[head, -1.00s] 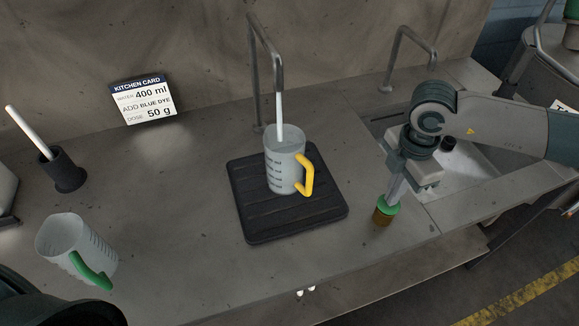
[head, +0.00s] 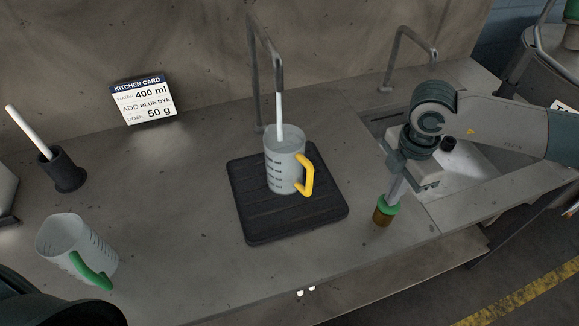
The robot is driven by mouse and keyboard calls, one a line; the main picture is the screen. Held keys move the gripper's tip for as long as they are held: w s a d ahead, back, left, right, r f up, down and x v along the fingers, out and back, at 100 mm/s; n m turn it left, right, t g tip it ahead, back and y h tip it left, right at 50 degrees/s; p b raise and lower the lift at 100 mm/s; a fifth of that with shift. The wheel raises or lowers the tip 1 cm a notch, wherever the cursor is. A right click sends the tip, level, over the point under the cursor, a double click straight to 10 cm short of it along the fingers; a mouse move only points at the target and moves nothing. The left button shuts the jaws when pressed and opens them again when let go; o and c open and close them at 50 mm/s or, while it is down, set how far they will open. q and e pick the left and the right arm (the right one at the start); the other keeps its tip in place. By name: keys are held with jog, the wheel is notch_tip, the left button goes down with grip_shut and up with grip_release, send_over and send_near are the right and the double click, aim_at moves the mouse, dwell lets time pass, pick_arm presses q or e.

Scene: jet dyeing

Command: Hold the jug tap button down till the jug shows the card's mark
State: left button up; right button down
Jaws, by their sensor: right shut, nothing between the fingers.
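The clear jug with a yellow handle (head: 284,162) stands upright on the black ribbed mat (head: 248,226), under the tap (head: 277,72). A white stream of water (head: 280,113) runs from the tap into it. Dark marks show on its side, too small to read, and the water level is hard to tell. The green button (head: 387,206) on a brass base sits at the counter's front right. My right gripper (head: 389,197) is shut and empty, pointing down with its tips on the button. The kitchen card (head: 143,100) reads 400 ml water, blue dye, 50 g. My left gripper is not in view.
A second jug with a green handle (head: 77,250) stands at the front left. A black holder (head: 63,170) with a white rod is behind it. A sink (head: 465,165) with another tap (head: 402,52) lies under my right arm. The counter between the jugs is clear.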

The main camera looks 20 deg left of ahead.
dwell(0.4)
jog(key=shift+r, duration=1.5)
jog(key=shift+r, duration=0.1)
notch_tip(320, 180, up, 4)
jog(key=shift+f, duration=0.25)
